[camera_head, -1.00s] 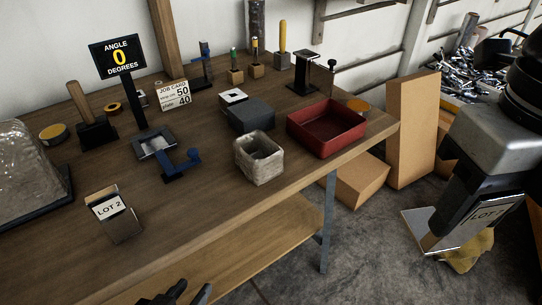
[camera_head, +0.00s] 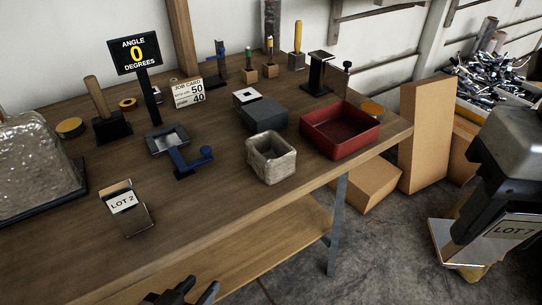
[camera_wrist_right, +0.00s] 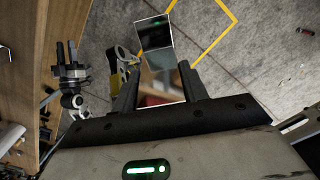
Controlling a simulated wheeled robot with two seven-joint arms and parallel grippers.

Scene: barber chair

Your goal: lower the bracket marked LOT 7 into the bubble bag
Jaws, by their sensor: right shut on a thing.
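The bracket marked LOT 7 (camera_head: 515,230) is a shiny bent metal piece with a white label, at the right edge of the head view. My right gripper (camera_wrist_right: 160,80) is shut on it and holds it beyond the bench's right end, over the floor. In the right wrist view, the bracket (camera_wrist_right: 157,32) sticks out past the fingers. The bubble bag (camera_head: 270,166) looks like the small, wrinkled, grey open-topped container on the bench, left of the red tray; the bracket is well apart from it. My left gripper (camera_head: 185,293) is empty at the bench's front, its fingers apart.
A red tray (camera_head: 340,143) and a dark grey block (camera_head: 264,115) stand close to the bag. A LOT 2 bracket (camera_head: 127,206) and blue clamp (camera_head: 188,160) are to its left. Cardboard boxes (camera_head: 424,130) stand right of the bench. Bare bench top lies in front of the bag.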

